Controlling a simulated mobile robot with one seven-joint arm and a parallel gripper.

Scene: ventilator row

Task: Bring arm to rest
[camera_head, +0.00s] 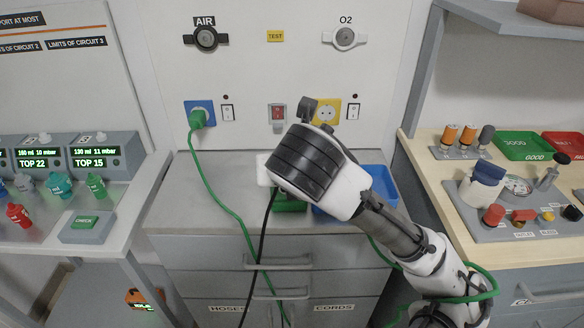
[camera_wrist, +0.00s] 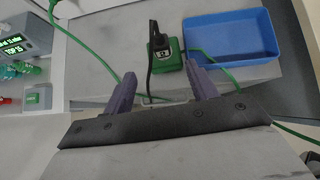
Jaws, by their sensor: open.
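My arm reaches up from the lower right in the head view and bends over the grey counter (camera_head: 240,175). My gripper shows in the wrist view (camera_wrist: 160,88), with its two purple-grey fingers spread apart and nothing between them. In the head view the wrist housing hides the fingers. Just beyond the fingertips a green box (camera_wrist: 165,62) with a black plug and cord in its top stands on the counter. The box is mostly hidden behind my arm in the head view. The fingers appear apart from it.
A blue tray (camera_wrist: 232,45) stands empty beside the green box. A green cord (camera_head: 225,205) runs from the blue wall socket (camera_head: 200,110) down over the drawers. Another green cord lies across my arm. Ventilator units (camera_head: 105,155) stand left; a wooden bench (camera_head: 430,150) with parts stands right.

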